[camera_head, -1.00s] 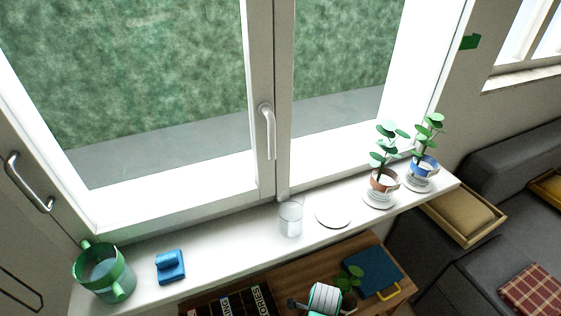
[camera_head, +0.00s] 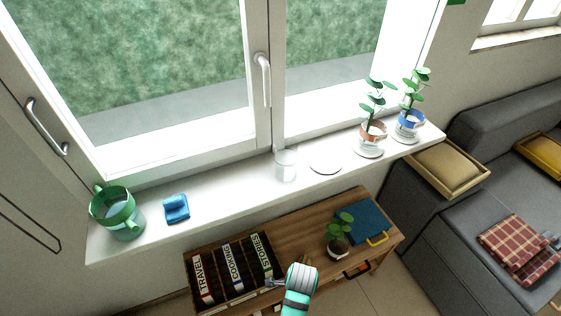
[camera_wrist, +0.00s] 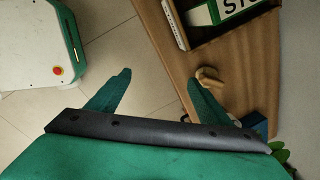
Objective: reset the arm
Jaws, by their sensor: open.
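My gripper is open and empty in the wrist view (camera_wrist: 158,85), its two green fingers spread apart. Between and beyond them are the tiled floor and the edge of the wooden cabinet (camera_wrist: 180,75). The right finger overlaps a round wooden knob (camera_wrist: 208,76) in the picture; I cannot tell whether they touch. In the head view my arm's white and teal end shows at the bottom, in front of the cabinet (camera_head: 290,232). The fingertips are hard to make out there.
The white windowsill (camera_head: 235,197) holds a green watering can (camera_head: 122,218), a blue object (camera_head: 176,208), a glass (camera_head: 286,166), a white saucer (camera_head: 325,163) and two potted plants. A grey sofa (camera_head: 470,205) stands right.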

